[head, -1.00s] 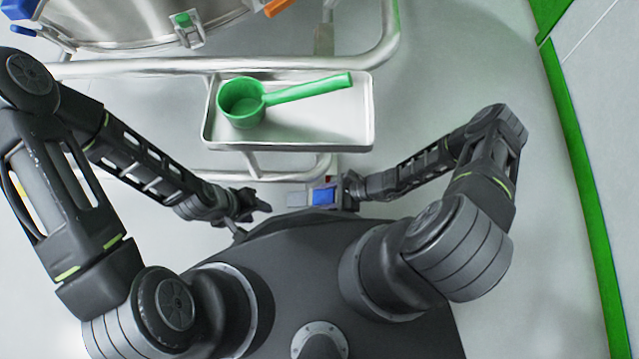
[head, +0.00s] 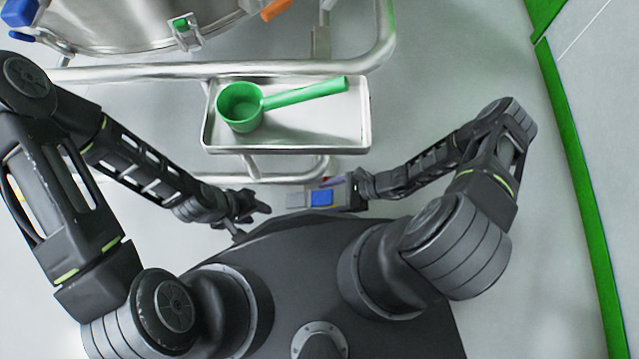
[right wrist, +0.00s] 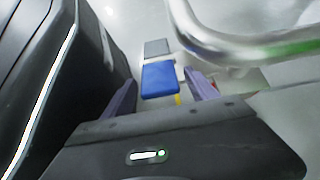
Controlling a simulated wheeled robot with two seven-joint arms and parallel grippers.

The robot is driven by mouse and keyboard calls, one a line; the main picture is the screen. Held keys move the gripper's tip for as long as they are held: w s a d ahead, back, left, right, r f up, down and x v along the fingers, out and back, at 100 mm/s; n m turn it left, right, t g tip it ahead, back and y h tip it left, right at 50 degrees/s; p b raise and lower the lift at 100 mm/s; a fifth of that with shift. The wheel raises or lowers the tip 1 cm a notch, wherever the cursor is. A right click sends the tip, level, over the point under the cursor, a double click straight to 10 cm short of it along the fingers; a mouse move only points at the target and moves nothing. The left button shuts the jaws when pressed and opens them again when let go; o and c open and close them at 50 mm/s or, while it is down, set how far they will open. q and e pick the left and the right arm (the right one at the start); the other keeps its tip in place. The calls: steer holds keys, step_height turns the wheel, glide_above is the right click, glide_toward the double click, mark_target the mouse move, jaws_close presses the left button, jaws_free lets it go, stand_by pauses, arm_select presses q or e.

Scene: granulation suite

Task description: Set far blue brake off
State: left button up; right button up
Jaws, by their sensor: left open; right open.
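A blue brake pedal (head: 321,198) shows low beside the cart's lower frame in the head view. In the right wrist view the blue pedal (right wrist: 159,79) lies beyond and between my right fingers, with a grey plate (right wrist: 158,47) behind it. My right gripper (head: 345,190) is open at the pedal's right side; contact cannot be told. Its fingers (right wrist: 160,92) stand apart in the right wrist view. My left gripper (head: 250,207) is open and empty, left of the pedal. Other blue parts (head: 20,12) show at the top left; I cannot tell what they are.
A steel cart rail (head: 220,70) runs across the top, below a round steel vessel (head: 130,25). A shelf tray (head: 325,130) holding a green scoop (head: 240,105) hangs over the floor in front of me. Grey floor at the right is clear up to a green stripe (head: 580,160).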

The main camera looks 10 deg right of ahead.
steer(key=v, duration=0.4)
steer(key=shift+d+r+p, duration=0.1)
steer(key=shift+d+p, duration=0.1)
steer(key=shift+p, duration=0.15)
